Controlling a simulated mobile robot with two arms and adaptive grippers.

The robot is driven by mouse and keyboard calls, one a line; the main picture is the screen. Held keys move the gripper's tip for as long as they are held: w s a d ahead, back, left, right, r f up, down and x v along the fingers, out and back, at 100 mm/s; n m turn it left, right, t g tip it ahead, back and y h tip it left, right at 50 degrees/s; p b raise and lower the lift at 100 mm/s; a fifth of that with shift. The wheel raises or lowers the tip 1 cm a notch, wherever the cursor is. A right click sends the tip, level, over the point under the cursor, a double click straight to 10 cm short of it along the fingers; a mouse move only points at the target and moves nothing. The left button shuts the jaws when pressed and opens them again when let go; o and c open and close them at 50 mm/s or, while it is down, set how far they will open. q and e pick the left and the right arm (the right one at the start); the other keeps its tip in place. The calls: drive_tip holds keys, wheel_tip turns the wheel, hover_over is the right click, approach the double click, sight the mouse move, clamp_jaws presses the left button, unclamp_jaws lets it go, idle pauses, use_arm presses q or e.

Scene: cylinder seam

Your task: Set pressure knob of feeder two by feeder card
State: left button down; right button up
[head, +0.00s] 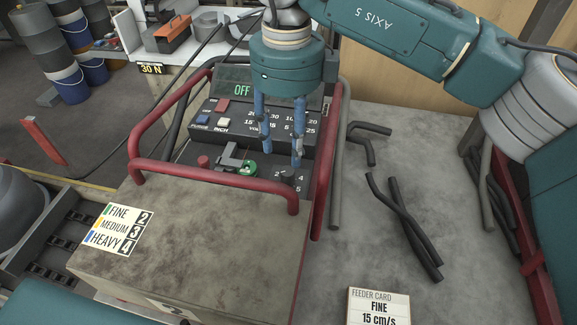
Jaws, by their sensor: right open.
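The feeder is a grey-tan box (200,235) with a red tube frame and a label at its front edge that looks like a 2. Behind it a dark panel carries a display reading OFF (242,90), a red and a blue button, and dials. A small dark knob (288,175) sits by a scale with 2 and 4 showing; its pointer is too small to read. My right gripper (280,162) points down over the panel, open, its right fingertip close above the knob; I cannot tell whether they touch. The feeder card (378,308) reads FINE, 15 cm/s.
A chart (118,230) on the box lists FINE 2, MEDIUM 3, HEAVY 4. The red frame (210,175) surrounds the panel close to my gripper. Black bent rods (405,225) lie on the grey table (350,230). An orange toolbox (172,35) and barrels stand behind.

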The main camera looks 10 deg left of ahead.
sight(288, 170)
wheel_tip(288, 170, down, 7)
drive_tip(key=shift+w+f+p, duration=0.15)
drive_tip(key=shift+p, duration=0.85)
use_arm(q)
drive_tip(key=shift+s+r, duration=0.3)
drive_tip(key=shift+r, duration=0.3)
drive_tip(key=shift+s+r, duration=0.25)
drive_tip(key=shift+r, duration=0.35)
use_arm(e)
drive_tip(key=shift+f, duration=0.55)
clamp_jaws()
